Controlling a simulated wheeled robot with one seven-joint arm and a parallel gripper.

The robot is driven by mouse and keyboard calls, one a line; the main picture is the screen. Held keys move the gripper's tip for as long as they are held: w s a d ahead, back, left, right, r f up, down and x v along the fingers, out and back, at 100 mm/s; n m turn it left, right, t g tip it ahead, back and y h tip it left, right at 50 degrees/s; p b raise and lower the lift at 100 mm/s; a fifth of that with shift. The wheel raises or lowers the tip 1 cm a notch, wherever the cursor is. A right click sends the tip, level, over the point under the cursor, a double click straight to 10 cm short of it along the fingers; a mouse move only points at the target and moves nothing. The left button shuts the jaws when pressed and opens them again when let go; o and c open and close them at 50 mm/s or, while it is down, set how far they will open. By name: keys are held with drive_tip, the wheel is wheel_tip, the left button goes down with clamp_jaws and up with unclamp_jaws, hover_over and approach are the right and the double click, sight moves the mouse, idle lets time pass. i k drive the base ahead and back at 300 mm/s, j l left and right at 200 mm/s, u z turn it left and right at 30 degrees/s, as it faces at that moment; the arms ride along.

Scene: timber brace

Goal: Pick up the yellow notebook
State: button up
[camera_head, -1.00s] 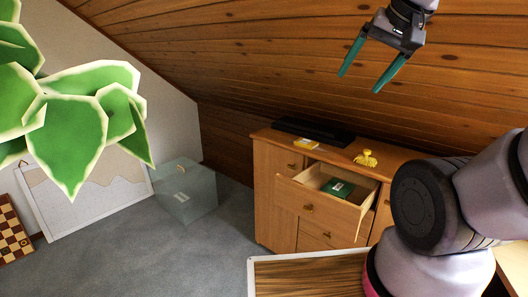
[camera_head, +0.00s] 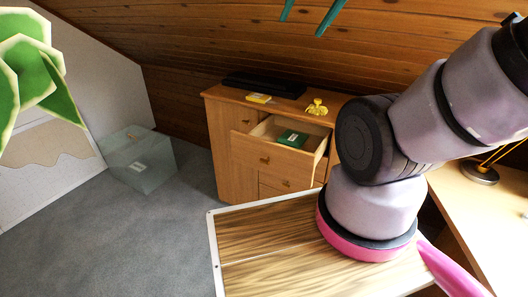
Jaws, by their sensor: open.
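A small yellow notebook (camera_head: 258,98) lies flat on the left part of the top of a wooden dresser (camera_head: 222,130), near its front edge. My gripper (camera_head: 303,14) shows only as two teal fingers at the top edge of the view. The fingers are spread apart with nothing between them. They are high above the dresser and appear apart from the notebook. The rest of the gripper is out of frame.
A black bar-shaped object (camera_head: 265,84) lies behind the notebook. A yellow figure (camera_head: 317,107) stands to its right. An open drawer (camera_head: 270,150) holds a green item (camera_head: 292,138). A clear box (camera_head: 137,160) stands on the open carpet at left.

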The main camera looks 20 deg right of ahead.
sight(259, 98)
drive_tip(key=j, duration=0.25)
drive_tip(key=i+j, duration=0.15)
drive_tip(key=i+j+z, duration=0.15)
drive_tip(key=j+z, duration=0.2)
drive_tip(key=j, duration=0.45)
drive_tip(key=j+z, duration=0.3)
drive_tip(key=j, duration=0.55)
drive_tip(key=z, duration=0.95)
